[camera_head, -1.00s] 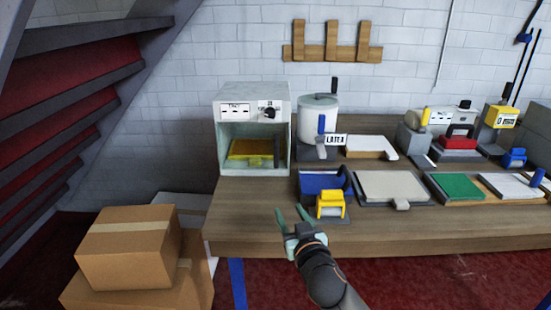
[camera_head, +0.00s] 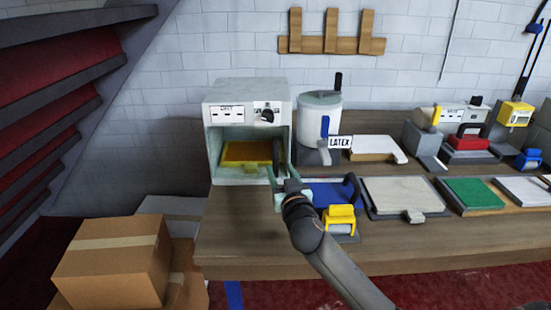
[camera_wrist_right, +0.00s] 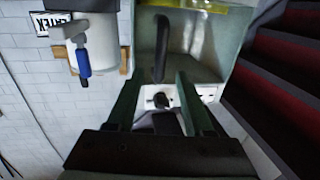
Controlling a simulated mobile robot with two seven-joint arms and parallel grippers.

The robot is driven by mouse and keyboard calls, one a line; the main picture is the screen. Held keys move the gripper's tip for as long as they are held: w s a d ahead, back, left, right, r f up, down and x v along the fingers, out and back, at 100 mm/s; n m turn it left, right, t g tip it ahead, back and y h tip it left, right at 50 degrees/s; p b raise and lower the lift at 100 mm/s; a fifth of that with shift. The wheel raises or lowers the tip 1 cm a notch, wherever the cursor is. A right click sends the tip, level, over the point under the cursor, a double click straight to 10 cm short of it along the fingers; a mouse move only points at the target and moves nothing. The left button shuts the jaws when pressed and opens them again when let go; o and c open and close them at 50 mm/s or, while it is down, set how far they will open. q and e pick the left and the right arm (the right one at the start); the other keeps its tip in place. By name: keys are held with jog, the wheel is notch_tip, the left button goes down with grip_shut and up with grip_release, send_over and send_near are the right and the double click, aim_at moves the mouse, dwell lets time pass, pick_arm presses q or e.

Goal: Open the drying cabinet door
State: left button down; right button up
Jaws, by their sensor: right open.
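The drying cabinet (camera_head: 218,155) is a pale box at the left end of the bench, with a labelled panel and a dark knob (camera_head: 267,116) on top of its front. Its dark upright door handle (camera_head: 277,153) is at the front's right side, and the door appears shut and see-through. My right gripper (camera_head: 282,178) is open and empty, close to the handle at the cabinet's lower right. In the right wrist view, the handle (camera_wrist_right: 160,48) lies beyond and between the open fingers (camera_wrist_right: 159,80); contact cannot be told. My left gripper is out of view.
A yellow mesh tray (camera_head: 246,152) shows inside the cabinet. A latex pot (camera_head: 320,115) stands right of it. A blue tray (camera_head: 328,193) and a yellow-handled tool (camera_head: 340,216) are close beside my right arm. Cardboard boxes (camera_head: 115,262) are at the lower left.

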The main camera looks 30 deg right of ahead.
aim_at(276, 161)
jog(key=x, duration=0.6)
jog(key=shift+w+d, duration=0.1)
jog(key=shift+w, duration=0.15)
grip_shut()
dwell(1.2)
